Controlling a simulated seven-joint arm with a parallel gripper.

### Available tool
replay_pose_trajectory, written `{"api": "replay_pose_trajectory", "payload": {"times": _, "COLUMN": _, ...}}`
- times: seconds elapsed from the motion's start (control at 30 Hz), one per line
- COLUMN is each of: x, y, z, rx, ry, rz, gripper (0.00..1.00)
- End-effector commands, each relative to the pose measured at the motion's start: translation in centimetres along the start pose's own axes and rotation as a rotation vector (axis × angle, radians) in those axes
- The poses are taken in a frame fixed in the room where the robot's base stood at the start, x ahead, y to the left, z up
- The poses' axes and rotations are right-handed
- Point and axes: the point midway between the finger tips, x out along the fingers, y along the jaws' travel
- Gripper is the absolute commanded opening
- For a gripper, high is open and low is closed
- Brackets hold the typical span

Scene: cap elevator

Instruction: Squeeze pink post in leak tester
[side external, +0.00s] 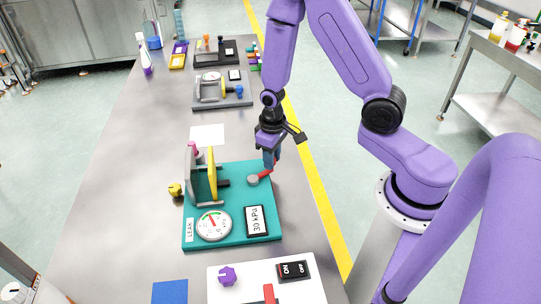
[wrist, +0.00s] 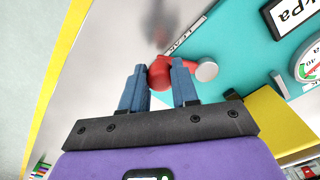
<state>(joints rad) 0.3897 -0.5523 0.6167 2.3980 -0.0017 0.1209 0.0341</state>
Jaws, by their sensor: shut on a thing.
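The leak tester has a teal base (side external: 233,236) marked LEAK, with a round gauge (side external: 213,224) and a "30 kPa" label (side external: 257,219). A grey upright plate (side external: 196,185) and a yellow plate (side external: 212,172) stand on it. A small pink post (side external: 192,149) shows at the far end of the grey plate, mostly hidden. A red lever (side external: 265,174) with a grey round pivot (side external: 253,180) is at the right edge of the base. My gripper (side external: 268,162) points down and is shut on the red lever, which also shows between its blue fingers in the wrist view (wrist: 160,76).
A yellow knob (side external: 175,190) is left of the tester. In front are a white panel (side external: 228,294) with a purple knob and ON/OFF switch, and a blue square (side external: 170,291). Other fixtures (side external: 222,100) stand farther back. The table's left side is clear.

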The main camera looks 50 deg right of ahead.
Motion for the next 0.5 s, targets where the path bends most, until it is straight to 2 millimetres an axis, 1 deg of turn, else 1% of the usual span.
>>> {"api": "replay_pose_trajectory", "payload": {"times": 0.03, "x": 0.25, "y": 0.13, "z": 0.66, "rx": 0.014, "ry": -0.019, "rz": 0.001, "gripper": 0.00}}
{"api": "replay_pose_trajectory", "payload": {"times": 0.47, "x": 0.25, "y": 0.06, "z": 0.79, "rx": 0.024, "ry": -0.023, "rz": 0.001, "gripper": 0.00}}
{"api": "replay_pose_trajectory", "payload": {"times": 0.5, "x": 0.25, "y": 0.06, "z": 0.80, "rx": 0.023, "ry": -0.024, "rz": 0.001, "gripper": 0.42}}
